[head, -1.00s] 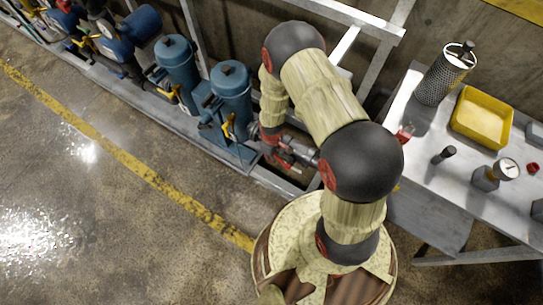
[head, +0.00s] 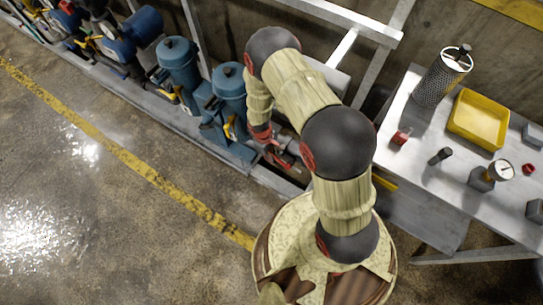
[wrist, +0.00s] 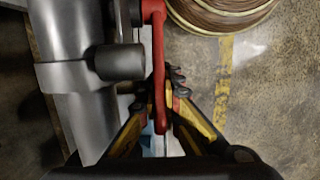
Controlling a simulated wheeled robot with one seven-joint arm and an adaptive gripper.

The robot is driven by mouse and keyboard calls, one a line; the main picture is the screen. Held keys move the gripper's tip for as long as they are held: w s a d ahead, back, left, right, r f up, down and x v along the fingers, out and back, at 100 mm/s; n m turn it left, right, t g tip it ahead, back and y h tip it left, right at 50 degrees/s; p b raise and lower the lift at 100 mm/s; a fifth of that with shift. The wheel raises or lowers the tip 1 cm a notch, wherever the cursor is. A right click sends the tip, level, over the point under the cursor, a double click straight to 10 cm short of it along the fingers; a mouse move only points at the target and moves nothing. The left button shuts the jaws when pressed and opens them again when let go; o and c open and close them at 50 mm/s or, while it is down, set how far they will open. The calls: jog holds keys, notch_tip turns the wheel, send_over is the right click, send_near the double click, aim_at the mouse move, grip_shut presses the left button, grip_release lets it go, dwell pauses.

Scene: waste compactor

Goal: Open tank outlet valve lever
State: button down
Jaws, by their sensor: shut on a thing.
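The red valve lever (wrist: 158,62) runs down the middle of the wrist view, beside a grey metal pipe (wrist: 75,80). My gripper (wrist: 166,102), with yellow and black fingers, is shut on the red lever near its lower end. In the head view, my gripper (head: 272,153) is small and mostly hidden by my arm, beside the pipework right of the blue filter housings. The lever's pivot is only partly in view at the top of the wrist view.
Two blue filter housings (head: 229,92) with yellow handles stand left of my gripper. A metal bench (head: 417,150) on the right holds a mesh cylinder (head: 436,84), a yellow tray (head: 459,135) and a gauge (head: 493,175). The floor at left is clear.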

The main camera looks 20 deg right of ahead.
jog(key=shift+f+g+h+b, duration=1.1)
jog(key=shift+f+g+b, duration=0.3)
jog(key=shift+b, duration=0.3)
jog(key=shift+s+d, duration=0.1)
jog(key=c, duration=1.9)
grip_release()
jog(key=shift+r, duration=0.15)
